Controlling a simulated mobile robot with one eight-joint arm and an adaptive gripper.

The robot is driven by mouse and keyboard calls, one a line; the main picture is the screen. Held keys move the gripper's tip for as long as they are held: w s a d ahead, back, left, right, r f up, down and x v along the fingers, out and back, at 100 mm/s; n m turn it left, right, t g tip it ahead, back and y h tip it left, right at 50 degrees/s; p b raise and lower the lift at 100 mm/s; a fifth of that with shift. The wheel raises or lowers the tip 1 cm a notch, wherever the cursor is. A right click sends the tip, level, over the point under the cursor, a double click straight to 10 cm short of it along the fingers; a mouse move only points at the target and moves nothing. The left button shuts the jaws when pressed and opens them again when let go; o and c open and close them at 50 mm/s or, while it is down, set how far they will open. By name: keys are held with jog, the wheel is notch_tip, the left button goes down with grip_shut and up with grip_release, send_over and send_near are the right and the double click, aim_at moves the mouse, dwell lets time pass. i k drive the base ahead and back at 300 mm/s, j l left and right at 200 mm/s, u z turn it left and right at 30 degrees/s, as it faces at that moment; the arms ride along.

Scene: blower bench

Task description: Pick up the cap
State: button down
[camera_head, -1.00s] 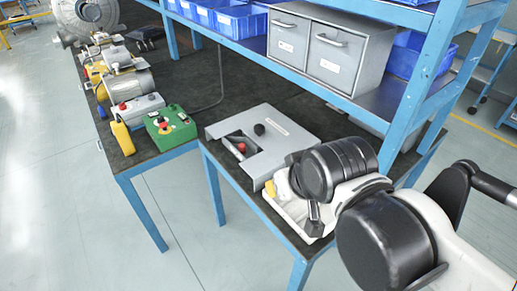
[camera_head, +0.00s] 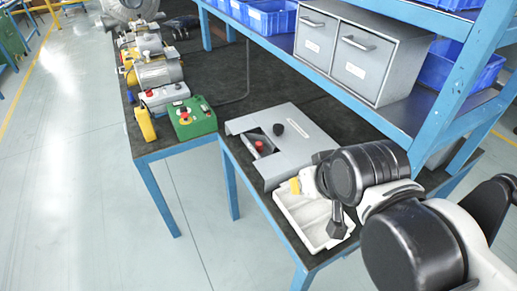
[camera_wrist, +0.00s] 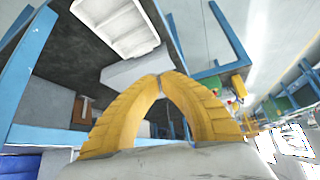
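No part is clearly recognisable as the cap. A small black round piece (camera_head: 278,130) stands on the grey panel (camera_head: 300,148), and a small red round piece (camera_head: 260,146) sits by the panel's recess; I cannot tell whether either is the cap. My gripper (camera_head: 295,186) is by the panel's front right edge, near the white tray, apart from both pieces. In the wrist view its yellow fingers (camera_wrist: 160,77) arch together, with their tips meeting and nothing visible between them. My arm hides part of the bench behind it.
The white tray (camera_head: 290,207) lies at the bench's near end and also shows in the wrist view (camera_wrist: 122,42). A green control box (camera_head: 192,117) and a motor (camera_head: 158,73) stand on the bench at left. A blue shelf frame with grey drawers (camera_head: 362,62) rises behind.

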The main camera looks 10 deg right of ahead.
aim_at(258, 145)
jog(key=j+z, duration=0.25)
jog(key=j, duration=0.35)
jog(key=i+j+z, duration=0.45)
jog(key=j, duration=0.3)
